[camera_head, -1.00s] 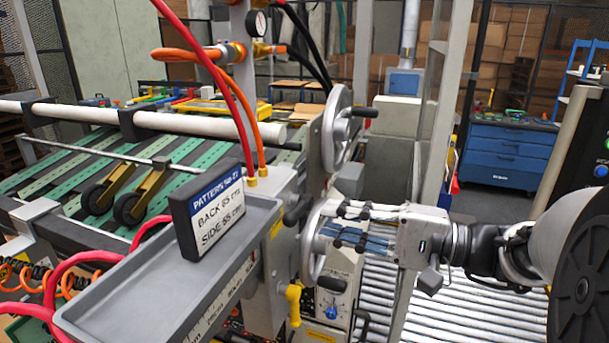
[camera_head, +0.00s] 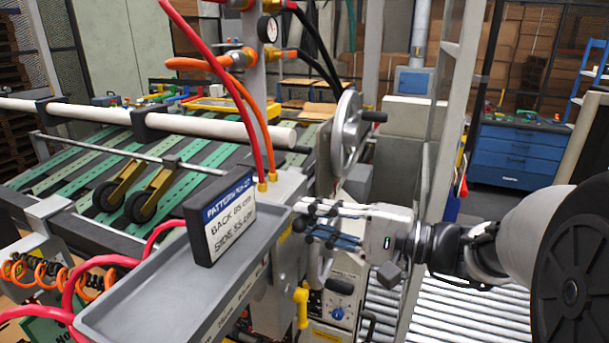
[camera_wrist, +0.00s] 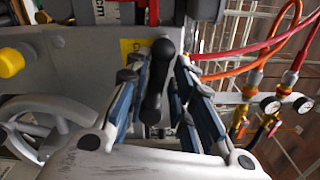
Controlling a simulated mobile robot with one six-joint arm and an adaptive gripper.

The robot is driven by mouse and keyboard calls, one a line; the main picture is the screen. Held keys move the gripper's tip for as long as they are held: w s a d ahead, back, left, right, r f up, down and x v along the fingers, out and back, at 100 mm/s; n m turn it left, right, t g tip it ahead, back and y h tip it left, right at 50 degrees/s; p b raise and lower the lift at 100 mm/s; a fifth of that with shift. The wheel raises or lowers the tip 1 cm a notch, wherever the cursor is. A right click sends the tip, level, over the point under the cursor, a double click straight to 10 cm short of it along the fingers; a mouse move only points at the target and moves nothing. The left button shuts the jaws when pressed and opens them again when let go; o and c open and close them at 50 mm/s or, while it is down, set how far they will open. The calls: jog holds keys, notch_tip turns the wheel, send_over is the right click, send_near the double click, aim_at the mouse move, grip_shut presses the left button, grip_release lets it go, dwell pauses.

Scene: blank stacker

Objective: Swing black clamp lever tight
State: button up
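The black clamp lever (camera_wrist: 157,82) shows in the wrist view as a dark bar with a rounded knob at its upper end. My gripper (camera_wrist: 159,70) has its blue-padded fingers on either side of the lever, with gaps visible between pads and lever. In the head view my gripper (camera_head: 303,221) points left at the side of the grey machine frame, beside the tray's right end. The lever is mostly hidden there by the fingers.
A grey handwheel (camera_head: 345,133) stands just above my gripper; another lies partly behind it. A tray (camera_head: 150,290) holds a pattern sign (camera_head: 222,222) on the left. A yellow-handled valve (camera_head: 301,305) is below. Red and orange hoses rise nearby. The roller conveyor (camera_head: 450,315) lies below my arm.

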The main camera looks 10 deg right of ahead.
jog(key=shift+w+d+r+m+p, duration=0.1)
jog(key=shift+r+m+p, duration=0.55)
jog(key=shift+p, duration=0.95)
jog(key=shift+w+d+r+m+p, duration=0.1)
jog(key=shift+r+m+p, duration=0.1)
jog(key=shift+m+p, duration=1.05)
jog(key=shift+r+p, duration=0.15)
jog(key=shift+p, duration=0.75)
jog(key=w+d+r+m+p, duration=0.2)
jog(key=w+d+m+p, duration=0.15)
jog(key=m+p, duration=1.1)
jog(key=s+d+n+p, duration=0.2)
jog(key=s+d, duration=0.3)
jog(key=d, duration=0.1)
jog(key=shift+d+p, duration=0.3)
jog(key=shift+p, duration=0.1)
jog(key=shift+n, duration=0.25)
